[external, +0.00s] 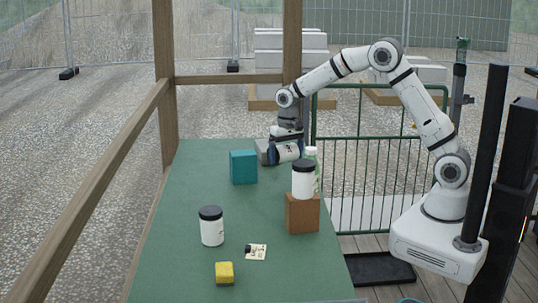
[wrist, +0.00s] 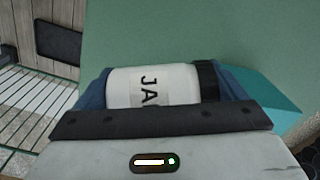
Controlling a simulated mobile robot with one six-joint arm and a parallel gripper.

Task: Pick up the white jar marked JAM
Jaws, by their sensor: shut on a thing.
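My gripper (external: 286,151) is shut on a white jar with a dark lid near the far end of the green table (external: 190,190). In the wrist view the jar (wrist: 150,86) lies sideways between the blue fingers, its lid to the right. Its label shows the letters "JA"; the rest is hidden. The held jar also shows in the external view (external: 288,152), on its side. I cannot tell whether it touches the table.
A teal box (external: 243,167) stands left of my gripper.

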